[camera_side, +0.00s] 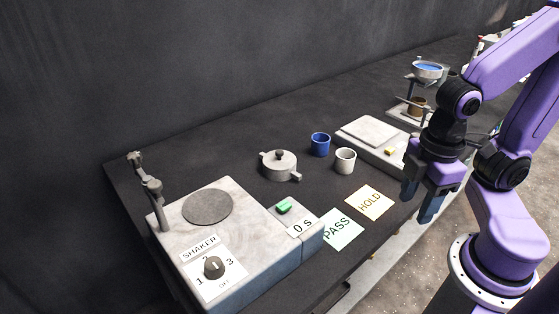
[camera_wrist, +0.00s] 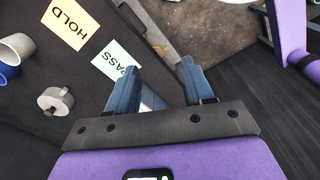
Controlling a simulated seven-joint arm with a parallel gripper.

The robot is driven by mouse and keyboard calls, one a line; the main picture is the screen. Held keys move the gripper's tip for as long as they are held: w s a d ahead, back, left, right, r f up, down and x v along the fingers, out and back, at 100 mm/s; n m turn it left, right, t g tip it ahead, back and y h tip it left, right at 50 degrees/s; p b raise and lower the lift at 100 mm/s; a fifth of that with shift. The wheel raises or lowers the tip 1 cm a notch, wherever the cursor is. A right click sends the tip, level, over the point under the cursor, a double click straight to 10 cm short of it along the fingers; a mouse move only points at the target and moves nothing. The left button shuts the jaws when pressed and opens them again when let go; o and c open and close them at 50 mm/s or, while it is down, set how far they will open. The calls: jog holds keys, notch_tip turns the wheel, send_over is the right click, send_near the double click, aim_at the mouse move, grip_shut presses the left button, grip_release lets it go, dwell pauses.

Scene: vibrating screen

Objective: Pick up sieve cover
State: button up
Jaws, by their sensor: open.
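The sieve cover seems to be the round grey lidded piece (camera_side: 280,164) with a dark knob and side lugs, on the dark table left of the cups in the side view. It also shows in the wrist view (camera_wrist: 56,101), at the left. I cannot tell whether a sieve lies under the cover. My gripper (camera_side: 418,205) hangs over the table's front edge, fingers pointing down, to the right of the cover and well apart from it. In the wrist view my gripper (camera_wrist: 158,80) is open, with nothing between its fingers.
A shaker (camera_side: 240,235) with a round plate and post stands at the left. A blue cup (camera_side: 320,144) and white cup (camera_side: 345,160) stand right of the cover. PASS (camera_side: 337,230) and HOLD (camera_side: 369,202) cards lie in front. A scale (camera_side: 372,134) and a stand (camera_side: 411,78) are farther right.

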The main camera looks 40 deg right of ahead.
jog(key=n+t+h, duration=0.5)
jog(key=n+h, duration=0.5)
jog(key=h, duration=0.3)
send_over(279, 152)
jog(key=a, duration=0.2)
notch_tip(279, 152, down, 6)
jog(key=f, duration=0.2)
jog(key=s+f, duration=0.1)
jog(key=shift+a+f, duration=0.1)
jog(key=shift+f, duration=0.25)
notch_tip(279, 152, down, 4)
jog(key=shift+r, duration=0.25)
jog(key=shift+x, duration=1.5)
jog(key=shift+r, duration=0.15)
grip_shut()
